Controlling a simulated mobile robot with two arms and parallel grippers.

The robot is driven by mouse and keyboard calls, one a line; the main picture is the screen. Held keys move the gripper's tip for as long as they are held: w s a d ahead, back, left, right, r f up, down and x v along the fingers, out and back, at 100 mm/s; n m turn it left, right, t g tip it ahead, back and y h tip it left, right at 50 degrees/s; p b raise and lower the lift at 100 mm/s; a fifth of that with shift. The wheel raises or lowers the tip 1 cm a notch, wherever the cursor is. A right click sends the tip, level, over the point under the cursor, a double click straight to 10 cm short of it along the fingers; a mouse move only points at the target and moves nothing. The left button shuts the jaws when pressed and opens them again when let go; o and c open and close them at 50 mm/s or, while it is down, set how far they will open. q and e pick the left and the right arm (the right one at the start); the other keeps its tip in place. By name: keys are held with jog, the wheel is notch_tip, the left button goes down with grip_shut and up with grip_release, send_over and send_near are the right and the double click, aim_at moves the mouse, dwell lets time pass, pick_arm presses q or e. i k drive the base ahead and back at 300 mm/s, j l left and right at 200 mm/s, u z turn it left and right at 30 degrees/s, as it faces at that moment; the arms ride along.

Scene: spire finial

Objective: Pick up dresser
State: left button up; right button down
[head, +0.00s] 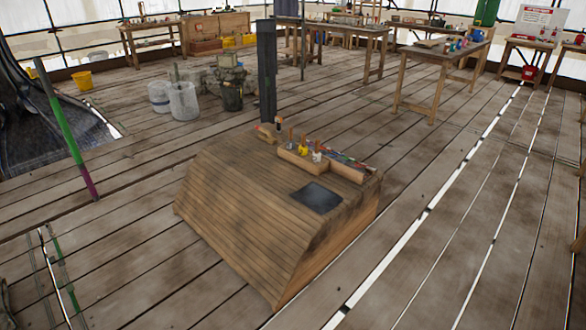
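A low wooden block with slanted plank sides (235,205) stands on the floor in the middle of the head view. On its top is a long wooden tool tray (300,161) holding several small tools, with yellow and white pieces among them. A small wooden tool (266,138) lies at the tray's left end on the block's far edge. A dark flat sheet (317,197) lies in front of the tray. I cannot tell which tool is the dresser; they are too small to make out. Neither of my grippers shows.
A dark post (266,72) rises just behind the block. Workbenches (440,58) line the back. Plank floor right of the block is clear, with bright gaps.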

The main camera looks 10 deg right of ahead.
aim_at(265, 134)
jog(key=i+j+u, duration=0.25)
jog(key=i+u, duration=0.15)
jog(key=i+j+u, duration=0.1)
jog(key=i+u, duration=0.25)
jog(key=i, duration=0.15)
jog(key=i+u, duration=0.6)
jog(key=i, duration=2.05)
jog(key=i+z, duration=0.2)
jog(key=i, duration=0.35)
jog(key=i+z, duration=0.15)
jog(key=i, duration=0.4)
jog(key=i+j+z, duration=0.2)
jog(key=i, duration=0.35)
jog(key=i+j+z, duration=0.15)
jog(key=i, duration=0.4)
jog(key=i+l+z, duration=0.25)
jog(key=i+z, duration=0.15)
jog(key=i, duration=0.15)
jog(key=i+l+z, duration=0.1)
jog(key=i+z, duration=0.3)
jog(key=i, duration=0.15)
jog(key=i+j+z, duration=0.1)
jog(key=i+z, duration=0.35)
jog(key=i+j+z, duration=0.4)
jog(key=i, duration=0.25)
jog(key=i+l, duration=0.05)
